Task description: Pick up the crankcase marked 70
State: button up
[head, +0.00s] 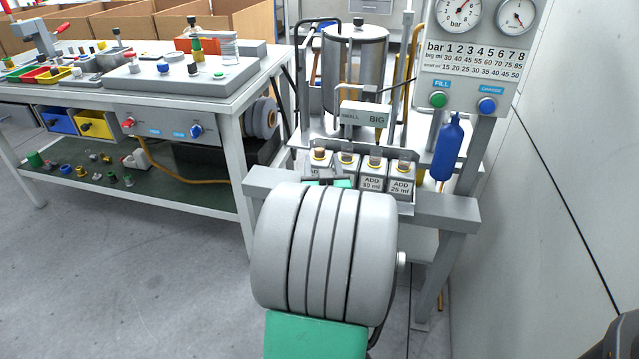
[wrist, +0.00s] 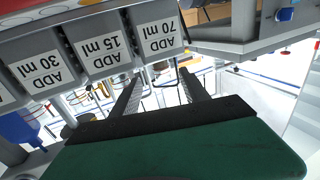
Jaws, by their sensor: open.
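The crankcase marked 70, a grey box with a white "ADD 70 ml" label (wrist: 160,40), is at the end of a row of similar boxes in the wrist view. In the head view it is the leftmost box (head: 319,158), its label partly hidden by my arm and gripper. My gripper (wrist: 160,78) is open, its two dark fingers spread with nothing between them. The fingers point toward the 70 box and look close below it; I cannot tell whether they touch. In the head view my gripper (head: 328,178) is mostly hidden behind my arm.
Boxes marked 15 (wrist: 105,48) and 30 (wrist: 42,72) sit beside it, and a 25 ml box (head: 401,182) ends the row. A small/big sign (head: 364,115), metal tank (head: 354,65) and blue bottle (head: 449,148) stand near. A workbench (head: 215,95) is at left.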

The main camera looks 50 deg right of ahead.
aim_at(320, 151)
jog(key=b+x, duration=0.1)
jog(key=x, duration=0.5)
jog(key=shift+w+d+f, duration=0.1)
jog(key=shift+w+d, duration=0.15)
jog(key=shift+w, duration=0.1)
grip_shut()
dwell(0.8)
jog(key=shift+r, duration=0.25)
